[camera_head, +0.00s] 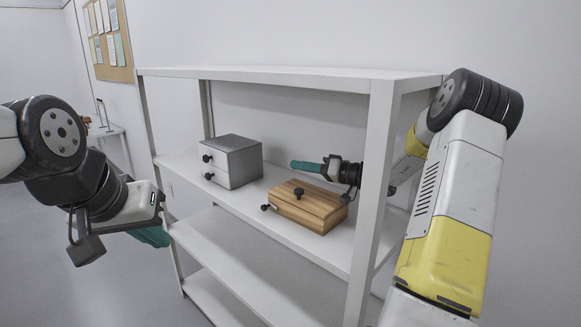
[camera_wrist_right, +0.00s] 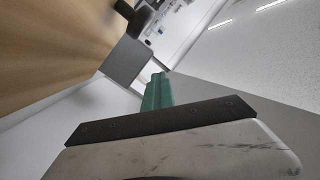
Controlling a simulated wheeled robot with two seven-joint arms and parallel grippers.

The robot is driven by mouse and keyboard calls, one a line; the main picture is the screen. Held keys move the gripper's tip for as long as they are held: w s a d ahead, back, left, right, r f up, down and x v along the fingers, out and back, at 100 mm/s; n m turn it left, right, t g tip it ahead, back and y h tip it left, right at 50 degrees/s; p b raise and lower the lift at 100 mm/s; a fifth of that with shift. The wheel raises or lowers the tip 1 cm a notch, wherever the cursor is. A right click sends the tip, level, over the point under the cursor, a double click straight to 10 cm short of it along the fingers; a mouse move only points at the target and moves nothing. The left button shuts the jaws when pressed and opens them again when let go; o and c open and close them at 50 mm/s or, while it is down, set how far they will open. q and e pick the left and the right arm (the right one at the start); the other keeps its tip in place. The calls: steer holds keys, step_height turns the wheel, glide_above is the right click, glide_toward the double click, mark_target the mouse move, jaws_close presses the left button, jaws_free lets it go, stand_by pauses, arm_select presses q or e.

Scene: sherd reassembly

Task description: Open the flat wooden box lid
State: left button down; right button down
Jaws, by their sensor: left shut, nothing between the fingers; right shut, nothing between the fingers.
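The flat wooden box (camera_head: 318,220) sits on the middle shelf, with its lid (camera_head: 307,200) lying down flat.
A grey drawer unit (camera_head: 238,160) with dark knobs stands left of the box on the same shelf. The shelf's upper board (camera_head: 290,76) is overhead. Its front right post (camera_head: 372,190) stands between my right upper arm and the box. The lower shelf (camera_head: 235,255) is empty.

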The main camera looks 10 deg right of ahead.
stand_by(0.9)
steer(key=c, duration=1.1)
jaws_free()
steer(key=v, duration=0.7)
steer(key=shift+s+d, duration=0.2)
steer(key=shift+d, duration=0.1)
